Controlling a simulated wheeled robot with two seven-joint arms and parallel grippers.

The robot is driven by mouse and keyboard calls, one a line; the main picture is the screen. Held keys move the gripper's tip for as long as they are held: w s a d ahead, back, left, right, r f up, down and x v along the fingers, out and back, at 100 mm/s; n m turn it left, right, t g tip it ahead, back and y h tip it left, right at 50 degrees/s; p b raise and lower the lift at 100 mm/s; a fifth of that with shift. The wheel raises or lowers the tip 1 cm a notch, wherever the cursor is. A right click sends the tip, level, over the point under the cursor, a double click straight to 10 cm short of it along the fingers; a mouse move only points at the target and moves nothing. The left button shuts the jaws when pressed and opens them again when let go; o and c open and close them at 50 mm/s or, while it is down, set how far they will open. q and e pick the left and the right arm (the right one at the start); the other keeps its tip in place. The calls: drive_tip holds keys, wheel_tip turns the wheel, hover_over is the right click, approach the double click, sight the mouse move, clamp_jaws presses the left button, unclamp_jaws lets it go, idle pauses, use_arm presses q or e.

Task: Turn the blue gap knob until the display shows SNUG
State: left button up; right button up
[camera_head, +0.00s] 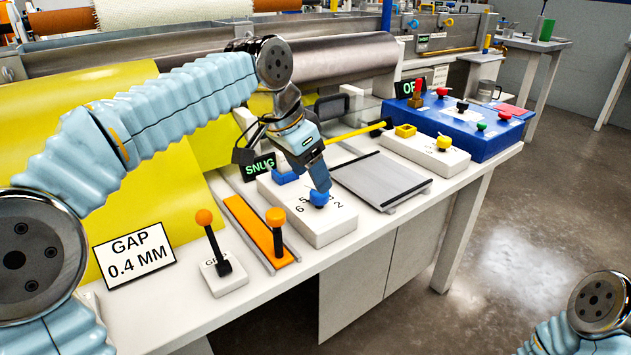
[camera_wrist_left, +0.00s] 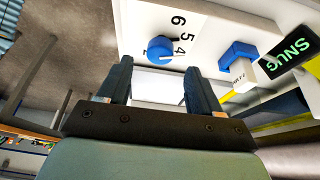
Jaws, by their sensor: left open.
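The blue gap knob (camera_head: 319,198) sits on a white numbered block (camera_head: 325,236) on the bench. In the left wrist view the knob (camera_wrist_left: 160,49) lies just beyond my fingertips, near the printed 5 and 4. My left gripper (camera_head: 318,183) is above the knob, pointing down at it. In the left wrist view its two fingers (camera_wrist_left: 158,68) are apart, with nothing held between them. The display (camera_head: 259,167) reads SNUG in green; it also shows in the left wrist view (camera_wrist_left: 290,53). My right gripper is out of view.
A second blue part (camera_head: 285,177) stands behind the knob. Orange-topped levers (camera_head: 205,217) and an orange strip (camera_head: 248,226) are to the left. A grey plate (camera_head: 382,178) and a blue control box (camera_head: 470,125) are to the right. A sign (camera_head: 130,254) reads GAP 0.4 MM.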

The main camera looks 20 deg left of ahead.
use_arm(q)
drive_tip(key=p+v, duration=0.1)
drive_tip(key=v, duration=0.8)
drive_tip(key=shift+s, duration=0.1)
